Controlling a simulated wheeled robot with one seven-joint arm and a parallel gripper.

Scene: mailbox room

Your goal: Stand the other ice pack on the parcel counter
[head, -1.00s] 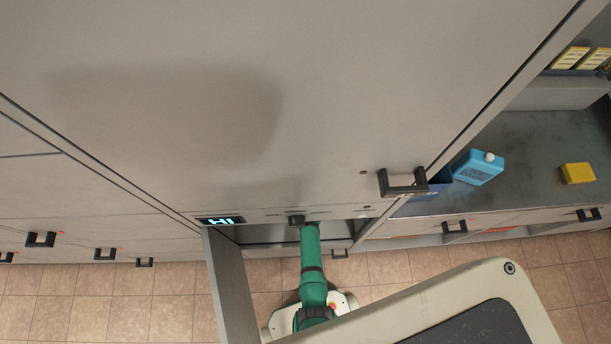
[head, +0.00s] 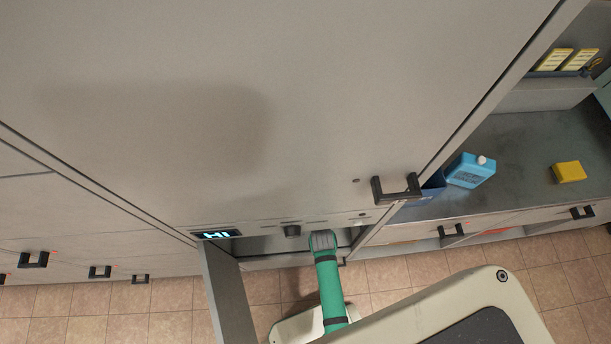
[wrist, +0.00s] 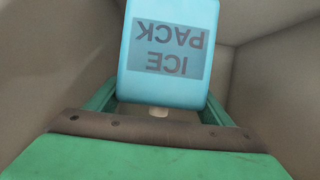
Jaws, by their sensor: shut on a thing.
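In the wrist view a light blue ice pack (wrist: 170,50) with a grey label is between the fingers of my gripper (wrist: 158,108), which is shut on it. Its label reads upside down and its cap points toward my palm. In the head view my green arm reaches into an open compartment (head: 262,243) below the large cabinet door; my fingers and the held pack are hidden there. Another blue ice pack (head: 470,170) with a white cap is on the dark grey parcel counter (head: 525,150) at the right, beside a dark blue container.
A yellow block (head: 568,172) lies on the counter, right of the blue pack. A black handle (head: 397,188) sticks out near the counter's left end. An open door panel (head: 228,295) stands left of my arm. Bare counter shows between the pack and the block.

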